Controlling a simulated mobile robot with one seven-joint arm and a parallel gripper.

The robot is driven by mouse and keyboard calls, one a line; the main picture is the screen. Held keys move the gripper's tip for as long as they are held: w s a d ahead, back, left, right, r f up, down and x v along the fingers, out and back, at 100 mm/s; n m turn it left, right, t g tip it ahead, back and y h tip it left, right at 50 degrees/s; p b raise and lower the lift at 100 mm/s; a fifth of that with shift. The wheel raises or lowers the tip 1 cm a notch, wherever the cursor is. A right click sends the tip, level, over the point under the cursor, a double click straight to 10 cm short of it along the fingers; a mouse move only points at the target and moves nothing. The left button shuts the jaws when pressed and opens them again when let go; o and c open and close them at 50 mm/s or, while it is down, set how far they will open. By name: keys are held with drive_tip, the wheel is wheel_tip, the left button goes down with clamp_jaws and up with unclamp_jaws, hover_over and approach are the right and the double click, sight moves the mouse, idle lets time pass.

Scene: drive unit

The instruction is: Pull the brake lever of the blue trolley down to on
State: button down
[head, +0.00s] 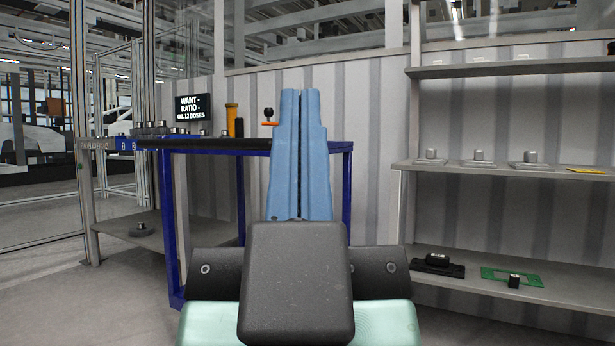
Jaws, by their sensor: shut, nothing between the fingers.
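A blue-framed stand with a dark top, which looks like the blue trolley (172,225), stands left of centre in the head view. My gripper (304,94) is in the middle, its two long light-blue fingers shut together and pointing away, with nothing between them. They cover part of the stand's right side. A small black ball on a stem with an orange part (269,115) shows just left of the fingers, above the dark top. I cannot tell whether it is the brake lever. No other lever can be made out.
A yellow-orange cylinder (231,119) and small metal parts are on or behind the dark top. A sign (193,107) reads "WANT - RATIO - OIL 13 DOSES". Shelves (510,168) with metal parts stand at right. A grey bench (140,232) is at left. Floor at lower left is clear.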

wheel_tip(320, 180, up, 27)
drive_tip(key=p, duration=2.4)
drive_tip(key=shift+f, duration=0.2)
